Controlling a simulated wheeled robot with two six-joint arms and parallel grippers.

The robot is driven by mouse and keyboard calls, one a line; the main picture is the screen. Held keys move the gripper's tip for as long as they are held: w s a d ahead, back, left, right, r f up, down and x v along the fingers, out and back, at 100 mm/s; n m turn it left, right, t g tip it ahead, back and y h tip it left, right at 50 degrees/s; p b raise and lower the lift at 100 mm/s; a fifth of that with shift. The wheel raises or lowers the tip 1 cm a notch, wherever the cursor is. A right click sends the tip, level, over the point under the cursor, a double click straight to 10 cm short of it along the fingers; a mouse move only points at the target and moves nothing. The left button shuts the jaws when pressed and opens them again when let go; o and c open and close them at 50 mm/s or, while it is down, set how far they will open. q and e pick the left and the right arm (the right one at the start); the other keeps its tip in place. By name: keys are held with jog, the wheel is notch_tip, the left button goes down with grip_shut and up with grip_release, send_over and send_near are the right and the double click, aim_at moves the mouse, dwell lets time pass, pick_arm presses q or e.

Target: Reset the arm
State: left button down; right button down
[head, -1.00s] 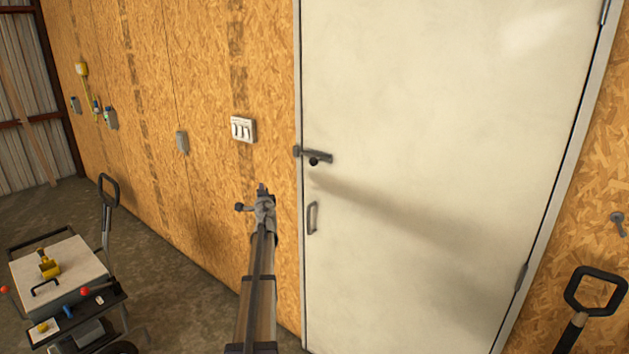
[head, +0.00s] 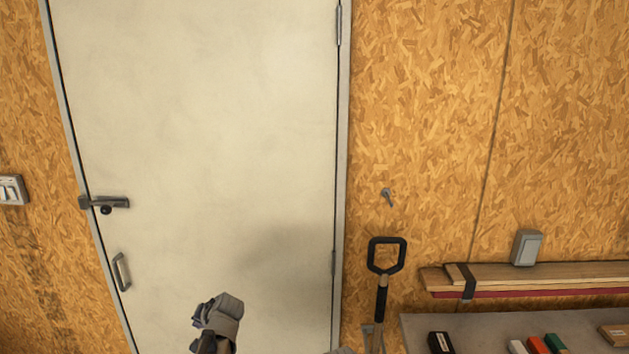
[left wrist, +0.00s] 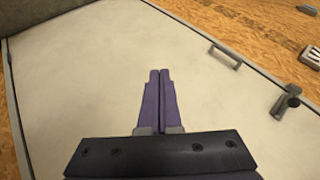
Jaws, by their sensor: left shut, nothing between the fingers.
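My left gripper (head: 218,312) shows at the bottom of the head view, in front of the lower part of the pale door (head: 210,120). In the left wrist view its two purple fingers (left wrist: 160,85) lie side by side, shut with nothing between them. The door fills most of that view behind the fingers. The door's lever latch (head: 108,203) and pull handle (head: 121,272) are to the left of the gripper, apart from it. My right gripper is not in view.
A black-handled tool (head: 386,255) stands against the board wall right of the door. Planks (head: 540,275) lie along the wall at right, above a grey bench (head: 480,325) with small boxes. A switch plate (head: 11,189) is at the far left.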

pick_arm(q)
jog(key=s+d+f+m+g+h, duration=0.1)
jog(key=s+d+f+g+h, duration=0.2)
jog(key=s+d, duration=0.9)
jog(key=s+d+f+m+g+h, duration=0.1)
jog(key=s+d+f+g+h, duration=0.2)
jog(key=s+d, duration=0.9)
jog(key=d, duration=0.3)
jog(key=shift+s+f+m, duration=0.15)
jog(key=shift+f+m, duration=0.15)
jog(key=shift+f, duration=0.05)
